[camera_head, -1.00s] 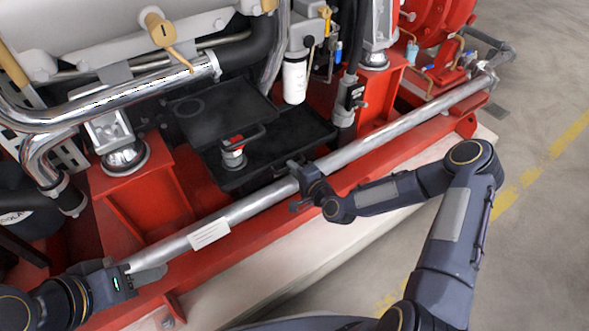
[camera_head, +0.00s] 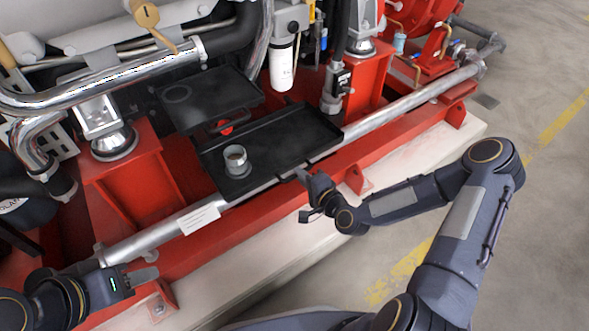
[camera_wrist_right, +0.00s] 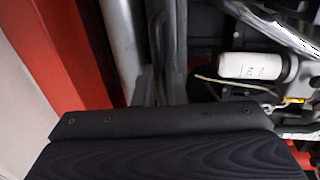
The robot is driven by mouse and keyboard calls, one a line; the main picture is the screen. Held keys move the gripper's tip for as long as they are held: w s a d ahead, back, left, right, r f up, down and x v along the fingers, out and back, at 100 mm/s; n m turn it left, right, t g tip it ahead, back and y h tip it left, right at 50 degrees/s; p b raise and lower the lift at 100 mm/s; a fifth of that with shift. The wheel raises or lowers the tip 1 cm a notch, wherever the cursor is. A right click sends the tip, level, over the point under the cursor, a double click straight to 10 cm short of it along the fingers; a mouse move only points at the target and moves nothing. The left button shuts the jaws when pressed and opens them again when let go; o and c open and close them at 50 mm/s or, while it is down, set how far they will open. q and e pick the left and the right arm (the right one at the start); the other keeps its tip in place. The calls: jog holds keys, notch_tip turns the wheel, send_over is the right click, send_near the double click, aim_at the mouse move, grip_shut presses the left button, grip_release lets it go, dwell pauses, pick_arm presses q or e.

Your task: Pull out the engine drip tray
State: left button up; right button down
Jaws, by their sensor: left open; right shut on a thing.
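The black engine drip tray (camera_head: 290,140) is drawn forward in the head view and its front part lies over the silver rail. A metal cup-shaped part (camera_head: 236,160) sits at its left side. My right gripper (camera_head: 303,176) is shut on the tray's front edge; the exact grip is small and dark in the head view. In the right wrist view my gripper fingers (camera_wrist_right: 162,88) point away from me, but the tray is hard to make out. My left gripper (camera_head: 140,280) is open and empty at the lower left, near the rail's end.
The silver rail (camera_head: 395,108) runs along the red base frame (camera_head: 215,225). A dark plate (camera_head: 185,100) lies behind the tray, with a red piece (camera_head: 225,127) by its handle. A white filter (camera_head: 281,66) hangs above the tray. Floor is clear at right.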

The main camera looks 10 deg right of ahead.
jog(key=f+v, duration=0.1)
jog(key=v, duration=0.6)
jog(key=shift+s+d+f+b, duration=0.2)
jog(key=shift+s+f+b, duration=0.05)
jog(key=shift+s+b, duration=0.2)
jog(key=c, duration=1.5)
grip_release()
jog(key=p+v, duration=0.1)
jog(key=v, duration=0.6)
jog(key=shift+s, duration=0.3)
jog(key=shift+d, duration=0.15)
